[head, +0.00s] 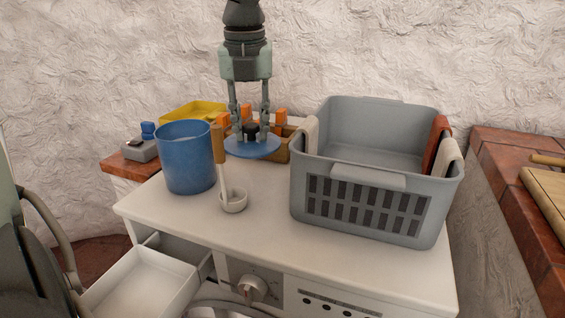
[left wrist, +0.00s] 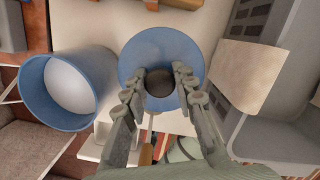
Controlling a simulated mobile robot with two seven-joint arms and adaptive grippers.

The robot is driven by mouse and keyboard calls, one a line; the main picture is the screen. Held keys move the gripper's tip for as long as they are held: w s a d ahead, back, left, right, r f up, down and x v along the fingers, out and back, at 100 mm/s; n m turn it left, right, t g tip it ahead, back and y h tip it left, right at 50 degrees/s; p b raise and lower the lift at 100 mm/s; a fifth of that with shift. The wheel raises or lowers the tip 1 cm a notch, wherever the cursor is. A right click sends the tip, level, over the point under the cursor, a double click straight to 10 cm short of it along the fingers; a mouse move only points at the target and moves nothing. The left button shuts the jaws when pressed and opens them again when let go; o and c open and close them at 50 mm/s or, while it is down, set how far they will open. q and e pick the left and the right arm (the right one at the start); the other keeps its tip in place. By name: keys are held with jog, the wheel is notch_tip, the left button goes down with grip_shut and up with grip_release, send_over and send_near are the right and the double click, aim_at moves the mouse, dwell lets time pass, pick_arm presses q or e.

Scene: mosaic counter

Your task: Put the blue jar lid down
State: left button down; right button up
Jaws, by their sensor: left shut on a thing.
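The blue jar lid (head: 253,151) is a flat blue disc with a dark knob (left wrist: 159,84) in its middle. My left gripper (head: 249,122) comes down from above and is shut on the knob. In the left wrist view its fingers (left wrist: 157,82) sit on both sides of the knob, over the blue disc (left wrist: 162,42). The lid is about level, over the back of the white counter top (head: 270,210). I cannot tell whether it touches the surface. My right gripper is not in view.
An open blue container (head: 186,165) stands left of the lid, with a wooden-handled ladle (head: 233,200) in front. A grey basket (head: 365,190) with cloths over its sides stands right. A wooden box (head: 290,145) and yellow tray (head: 192,112) are behind.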

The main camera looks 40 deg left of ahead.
aim_at(250, 127)
pick_arm(q)
jog(key=shift+f, duration=4.05)
jog(key=c, duration=1.2)
grip_release()
jog(key=shift+f, duration=0.1)
jog(key=r, duration=0.4)
jog(key=s+r, duration=0.1)
jog(key=r, duration=0.3)
jog(key=d+r, duration=0.1)
jog(key=r, duration=0.3)
jog(key=shift+s+d+r, duration=0.1)
jog(key=shift+s+r, duration=0.05)
jog(key=shift+s, duration=0.05)
